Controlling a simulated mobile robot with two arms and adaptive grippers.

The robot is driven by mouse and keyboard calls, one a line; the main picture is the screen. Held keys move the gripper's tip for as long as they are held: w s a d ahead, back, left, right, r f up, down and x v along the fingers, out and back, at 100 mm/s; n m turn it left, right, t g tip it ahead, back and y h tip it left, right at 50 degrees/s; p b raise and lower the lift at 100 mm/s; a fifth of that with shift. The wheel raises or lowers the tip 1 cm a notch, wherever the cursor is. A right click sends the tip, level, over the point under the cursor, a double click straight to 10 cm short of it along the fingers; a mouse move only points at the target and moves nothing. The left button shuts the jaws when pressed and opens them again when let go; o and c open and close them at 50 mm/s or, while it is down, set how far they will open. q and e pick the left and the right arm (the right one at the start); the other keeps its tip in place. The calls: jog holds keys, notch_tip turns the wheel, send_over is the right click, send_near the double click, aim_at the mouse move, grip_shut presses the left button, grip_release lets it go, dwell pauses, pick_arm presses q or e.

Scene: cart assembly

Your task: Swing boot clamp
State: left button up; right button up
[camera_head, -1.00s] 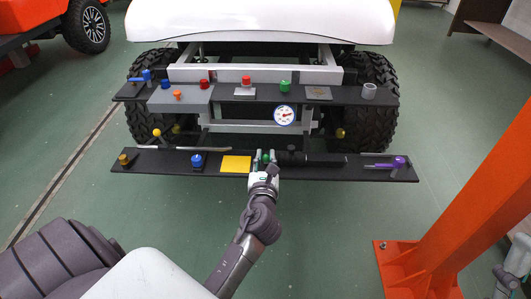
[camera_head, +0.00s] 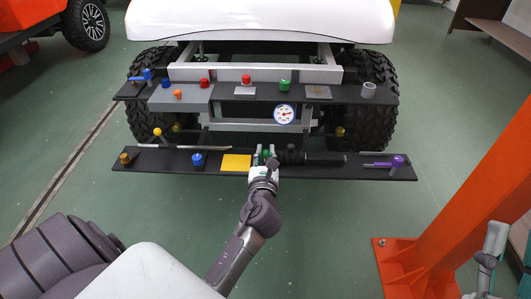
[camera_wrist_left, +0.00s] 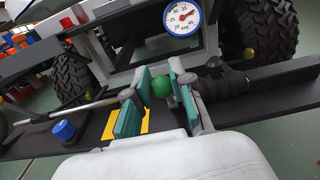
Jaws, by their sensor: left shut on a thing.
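A green ball knob (camera_head: 266,153) sits at the front shelf's middle. I take it as the boot clamp's handle. It also shows in the left wrist view (camera_wrist_left: 162,87), between the teal pads. My left gripper (camera_head: 265,158) is shut on this knob, one finger on each side. A black ribbed boot (camera_head: 290,157) lies just right of the knob, with a black rod (camera_head: 326,159) running out to its right. The clamp's band is too small to make out. My right gripper (camera_head: 496,230) is at the far right, away from the shelf; its jaws are unclear.
The front shelf (camera_head: 222,171) also bears a yellow plate (camera_head: 236,163), a blue knob (camera_head: 197,160) and a purple lever (camera_head: 385,163). A dial gauge (camera_head: 284,115) hangs behind, below the upper shelf. An orange post (camera_head: 460,180) stands at the right.

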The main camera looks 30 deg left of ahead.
pick_arm(q)
jog(key=shift+w+r, duration=0.1)
jog(key=shift+r, duration=0.1)
pick_arm(e)
jog(key=shift+w, duration=0.1)
pick_arm(q)
jog(key=shift+w+a+r+p, duration=0.2)
jog(key=shift+w+p, duration=0.1)
jog(key=shift+p, duration=0.1)
jog(key=shift+w+a+r+p, duration=0.2)
jog(key=shift+w+a+p, duration=0.15)
jog(key=shift+w, duration=0.1)
pick_arm(e)
jog(key=w+f+g, duration=0.2)
jog(key=f, duration=0.1)
jog(key=w+f+g+h, duration=0.1)
jog(key=f+g, duration=0.1)
pick_arm(q)
jog(key=shift+w, duration=0.1)
jog(key=shift+p+x, duration=0.45)
jog(key=shift+x, duration=0.6)
pick_arm(e)
jog(key=shift+w+d+f+g+h, duration=0.1)
jog(key=shift+w+f+g+h, duration=0.15)
jog(key=shift+f+g, duration=0.5)
jog(key=shift+w+f+g+h, duration=0.25)
jog(key=shift+f+g, duration=0.1)
jog(key=shift+f, duration=0.65)
pick_arm(q)
jog(key=shift+r, duration=0.25)
